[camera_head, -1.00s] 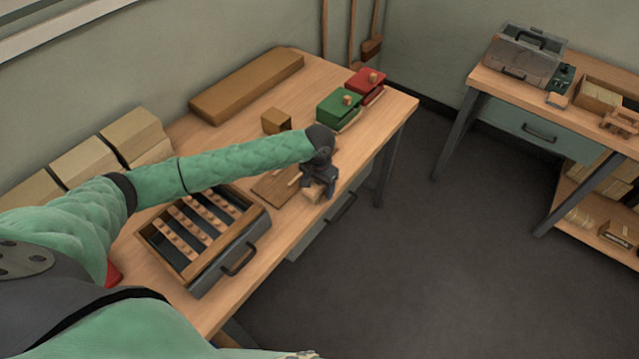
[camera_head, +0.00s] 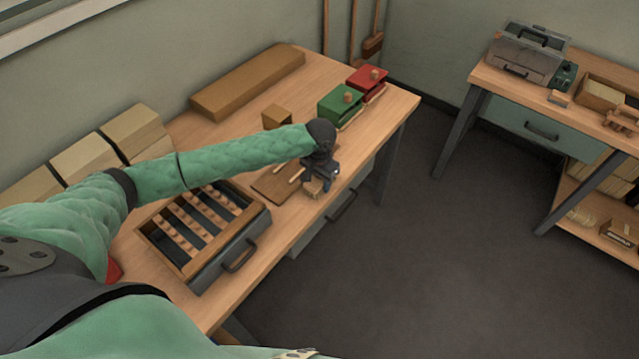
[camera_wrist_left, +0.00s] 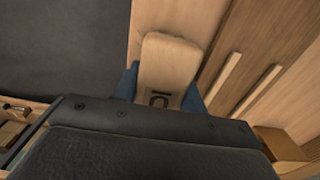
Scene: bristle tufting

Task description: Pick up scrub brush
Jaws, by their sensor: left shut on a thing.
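The scrub brush (camera_wrist_left: 165,66) is a pale wooden block with a dark mark on its face. In the left wrist view it sits between the two blue fingers of my left gripper (camera_wrist_left: 160,88), which is shut on it. In the head view, the left gripper (camera_head: 318,178) is at the front edge of the workbench, and a small end of the brush (camera_head: 313,189) shows below it. The bristles are hidden. I cannot tell whether the brush touches the bench. My right gripper is not in view.
A brown board (camera_head: 270,186) with thin sticks lies beside the gripper. A slotted tray (camera_head: 160,247) stands nearer on the workbench (camera_head: 375,120). Green (camera_head: 340,103) and red (camera_head: 367,78) boxes and a small wooden block (camera_head: 276,117) stand farther back. The floor at right is open.

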